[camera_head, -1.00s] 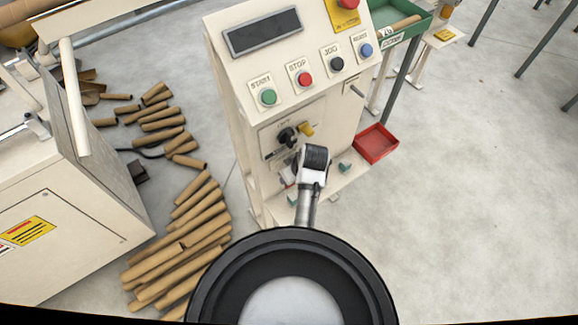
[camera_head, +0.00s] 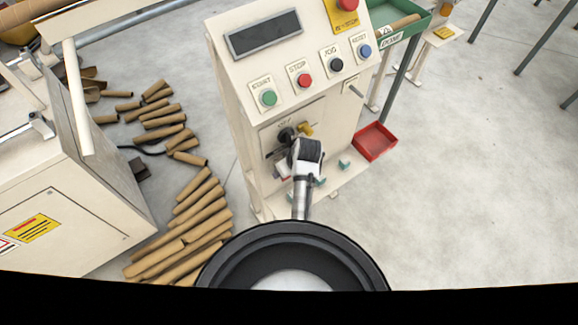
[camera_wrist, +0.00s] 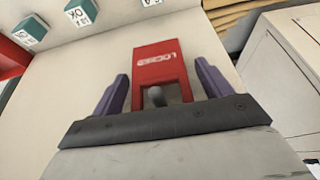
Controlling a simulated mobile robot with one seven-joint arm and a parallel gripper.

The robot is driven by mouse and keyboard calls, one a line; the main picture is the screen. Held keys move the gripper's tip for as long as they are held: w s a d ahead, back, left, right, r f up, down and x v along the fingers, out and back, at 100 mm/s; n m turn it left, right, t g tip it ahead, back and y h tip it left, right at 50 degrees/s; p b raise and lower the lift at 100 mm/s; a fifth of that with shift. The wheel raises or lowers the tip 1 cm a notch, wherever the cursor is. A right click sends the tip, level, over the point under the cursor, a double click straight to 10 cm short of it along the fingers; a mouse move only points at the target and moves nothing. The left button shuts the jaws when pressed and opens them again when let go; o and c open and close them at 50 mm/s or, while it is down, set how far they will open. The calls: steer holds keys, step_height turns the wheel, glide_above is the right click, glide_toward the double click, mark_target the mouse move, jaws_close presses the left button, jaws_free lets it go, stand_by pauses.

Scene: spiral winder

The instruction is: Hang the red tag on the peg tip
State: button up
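The red tag (camera_wrist: 160,62) has pale lettering that seems to read LOCKED and a rectangular opening. In the wrist view it lies between the two purple fingers of my gripper (camera_wrist: 161,72), which is open, with narrow gaps on both sides. A grey rounded tip (camera_wrist: 157,96) shows in the tag's opening; I cannot tell what it belongs to. A small dark peg (camera_head: 354,89) sticks out of the console front, up and right of my wrist.
The console (camera_head: 240,105) has several buttons, a black knob (camera_head: 287,135) and a yellow part (camera_head: 305,130) close above my wrist. Teal blocks (camera_wrist: 30,31) sit on the ledge. A red tray (camera_head: 375,141) is at the right. Cardboard tubes (camera_head: 180,250) lie at the left.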

steer(key=shift+f+b, duration=0.2)
steer(key=shift+b, duration=0.45)
steer(key=shift+s+d+r, duration=0.15)
steer(key=shift+r, duration=0.5)
steer(key=s+d+b, duration=0.2)
steer(key=s+d, duration=0.5)
steer(key=s, duration=0.2)
steer(key=shift+s, duration=0.4)
steer(key=shift+r, duration=0.1)
